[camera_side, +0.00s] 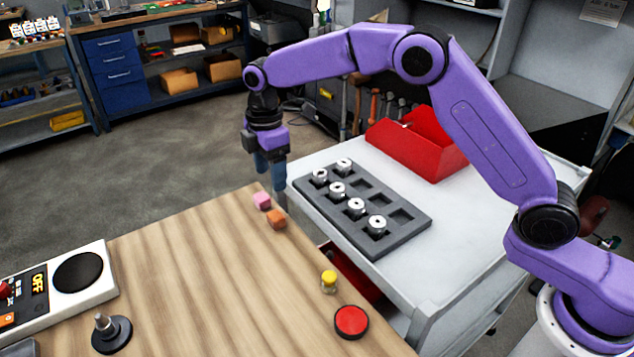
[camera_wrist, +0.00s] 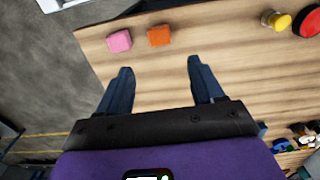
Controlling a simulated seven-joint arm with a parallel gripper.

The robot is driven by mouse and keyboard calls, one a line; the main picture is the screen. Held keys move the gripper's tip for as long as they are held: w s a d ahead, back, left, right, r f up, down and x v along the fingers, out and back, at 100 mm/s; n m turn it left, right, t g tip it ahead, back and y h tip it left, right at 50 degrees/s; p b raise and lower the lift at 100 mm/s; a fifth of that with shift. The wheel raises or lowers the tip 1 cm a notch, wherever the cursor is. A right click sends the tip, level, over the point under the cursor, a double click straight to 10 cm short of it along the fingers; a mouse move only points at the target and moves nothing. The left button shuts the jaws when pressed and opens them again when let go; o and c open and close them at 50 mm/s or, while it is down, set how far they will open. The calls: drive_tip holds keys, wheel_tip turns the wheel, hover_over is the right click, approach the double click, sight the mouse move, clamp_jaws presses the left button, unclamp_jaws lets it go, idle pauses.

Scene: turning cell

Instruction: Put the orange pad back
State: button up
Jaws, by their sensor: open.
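The orange pad (camera_side: 276,219) is a small orange block lying on the wooden table near its far right corner. In the wrist view the orange pad (camera_wrist: 159,36) lies ahead of my fingertips, roughly in line with the gap between them. A pink block (camera_side: 262,200) lies close beside it; in the wrist view this pink block (camera_wrist: 119,40) is to its left. My gripper (camera_side: 272,180) points down near that table corner, and its fingers overlap the table edge in the side view. In the wrist view my gripper (camera_wrist: 160,66) is open, with nothing between the fingers.
A yellow knob-like piece (camera_side: 329,281) and a red round button (camera_side: 351,321) are along the table's right edge. A control box (camera_side: 62,277) and a black-based lever (camera_side: 110,333) are at left. A grey tray (camera_side: 400,241) with metal parts and a red bin (camera_side: 418,143) stand on the white cart.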

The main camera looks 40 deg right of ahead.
drive_tip(key=s+d+r+m, duration=0.1)
drive_tip(key=s+d+r, duration=0.2)
drive_tip(key=s, duration=0.6)
drive_tip(key=s+d+r+m, duration=0.2)
drive_tip(key=s+r, duration=0.1)
drive_tip(key=s, duration=0.7)
drive_tip(key=s+d+f+m, duration=0.1)
drive_tip(key=s+d, duration=0.6)
drive_tip(key=s, duration=0.3)
drive_tip(key=s+d+f+m, duration=0.1)
drive_tip(key=s+d, duration=0.7)
drive_tip(key=s, duration=0.2)
drive_tip(key=shift+s+f, duration=0.25)
drive_tip(key=shift+f, duration=0.15)
